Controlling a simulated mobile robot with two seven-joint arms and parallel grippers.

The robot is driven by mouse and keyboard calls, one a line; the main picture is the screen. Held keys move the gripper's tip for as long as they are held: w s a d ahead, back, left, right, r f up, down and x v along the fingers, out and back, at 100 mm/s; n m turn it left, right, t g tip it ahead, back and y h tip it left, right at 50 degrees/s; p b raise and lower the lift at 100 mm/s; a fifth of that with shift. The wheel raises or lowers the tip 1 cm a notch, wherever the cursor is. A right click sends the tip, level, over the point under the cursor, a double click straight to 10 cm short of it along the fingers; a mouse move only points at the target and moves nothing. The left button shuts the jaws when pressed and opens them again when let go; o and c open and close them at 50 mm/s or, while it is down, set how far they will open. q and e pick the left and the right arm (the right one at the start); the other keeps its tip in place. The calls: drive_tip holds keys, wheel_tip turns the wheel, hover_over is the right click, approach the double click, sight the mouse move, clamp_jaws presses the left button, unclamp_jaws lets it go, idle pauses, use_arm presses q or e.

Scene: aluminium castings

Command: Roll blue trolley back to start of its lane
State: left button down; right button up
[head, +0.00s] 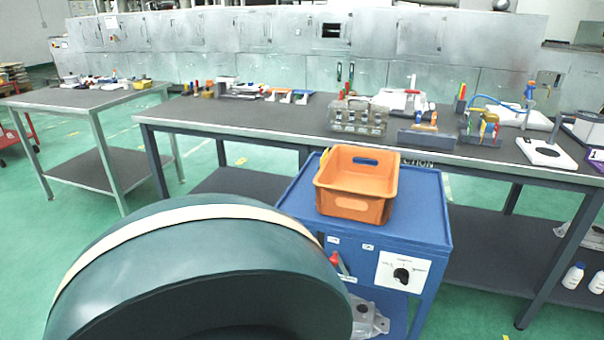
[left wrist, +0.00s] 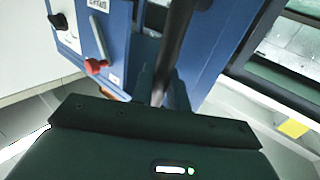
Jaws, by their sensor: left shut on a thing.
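The blue trolley (head: 425,215) stands in front of the long workbench in the head view, with an orange bin (head: 360,205) on its top. Its front panel carries a black dial (head: 402,275) and a red-knobbed lever (head: 336,260). In the left wrist view, the trolley's blue side (left wrist: 115,30), dial and red knob (left wrist: 95,66) are close. My left gripper (left wrist: 160,92) is shut on a dark bar (left wrist: 180,35), which looks like the trolley's handle. The head view does not show this grip; my own dark green arm part covers the lower left. My right gripper is out of view.
The long workbench (head: 270,112) with fixtures and tools runs close behind the trolley. A smaller table (head: 75,98) stands at the left, with a red cart (head: 20,135) beyond it. White bottles (head: 572,277) stand on the bench's lower shelf. Green floor shows between the tables.

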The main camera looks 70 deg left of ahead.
use_arm(q)
drive_tip(key=s+a+b, duration=0.1)
drive_tip(key=s+a, duration=0.1)
drive_tip(key=s, duration=0.1)
drive_tip(key=shift+a, duration=0.3)
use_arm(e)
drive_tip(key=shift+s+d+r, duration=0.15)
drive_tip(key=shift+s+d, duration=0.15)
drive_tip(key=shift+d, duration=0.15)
use_arm(q)
drive_tip(key=c, duration=1.5)
unclamp_jaws()
drive_tip(key=shift+s, duration=0.1)
drive_tip(key=shift+o, duration=0.2)
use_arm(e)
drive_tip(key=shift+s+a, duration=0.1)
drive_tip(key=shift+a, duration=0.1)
use_arm(q)
drive_tip(key=v, duration=1.3)
drive_tip(key=shift+r+p, duration=0.15)
drive_tip(key=shift+p, duration=0.15)
